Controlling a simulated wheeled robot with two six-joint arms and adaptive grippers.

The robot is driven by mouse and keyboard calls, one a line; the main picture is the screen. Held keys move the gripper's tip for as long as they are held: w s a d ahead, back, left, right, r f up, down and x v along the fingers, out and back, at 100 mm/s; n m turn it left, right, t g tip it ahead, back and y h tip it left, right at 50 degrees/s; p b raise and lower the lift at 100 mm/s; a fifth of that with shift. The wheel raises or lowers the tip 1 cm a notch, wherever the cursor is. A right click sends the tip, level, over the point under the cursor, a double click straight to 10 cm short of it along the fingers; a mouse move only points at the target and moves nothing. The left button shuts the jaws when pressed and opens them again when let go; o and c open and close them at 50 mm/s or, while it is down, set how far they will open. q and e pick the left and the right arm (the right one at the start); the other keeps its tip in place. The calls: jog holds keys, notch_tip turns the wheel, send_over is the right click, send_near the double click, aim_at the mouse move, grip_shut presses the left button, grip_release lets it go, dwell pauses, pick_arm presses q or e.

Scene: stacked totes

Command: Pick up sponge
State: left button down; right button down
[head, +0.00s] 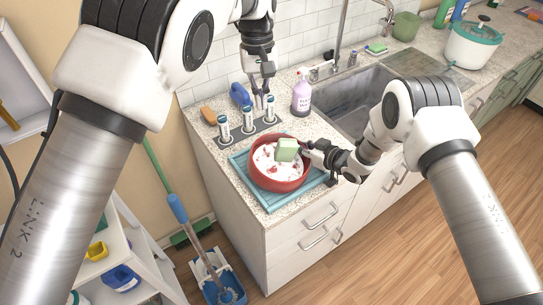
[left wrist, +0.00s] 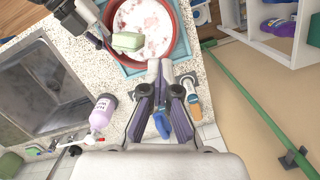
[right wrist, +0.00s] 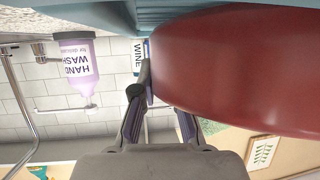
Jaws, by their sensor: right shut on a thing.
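The green sponge (head: 286,150) sits at the right side of the red bowl (head: 279,184), above white suds with reddish bits. It also shows in the left wrist view (left wrist: 127,41). My right gripper (head: 306,150) is beside the sponge and shut on the bowl's rim. In the right wrist view the red wall (right wrist: 240,70) hides part of its fingers, and the sponge is out of sight.
The bowl stands on a blue mat (head: 243,163). Labelled containers (head: 224,129), an orange item (head: 208,115), a blue bottle (head: 240,95) and a purple hand-wash bottle (head: 302,95) stand behind. The sink (head: 350,100) lies to the right.

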pick_arm(q)
jog(key=c, duration=0.9)
grip_release()
jog(key=shift+m, duration=0.3)
jog(key=shift+o, duration=0.9)
jog(key=shift+w+m, duration=0.2)
jog(key=shift+m, duration=0.5)
jog(key=m+t+h, duration=0.3)
jog(key=m+h, duration=0.1)
jog(key=m, duration=1.4)
send_over(283, 142)
jog(key=a, duration=0.3)
notch_tip(283, 142, down, 7)
jog(key=shift+n, duration=0.3)
jog(key=x, duration=0.4)
jog(key=s+x, duration=0.1)
jog(key=x, duration=0.3)
jog(key=a+x, duration=0.1)
jog(key=x, duration=0.3)
jog(key=shift+d+f, duration=0.1)
jog(key=shift+f, duration=0.45)
jog(key=shift+w+d+f, duration=0.1)
jog(key=shift+f, duration=0.15)
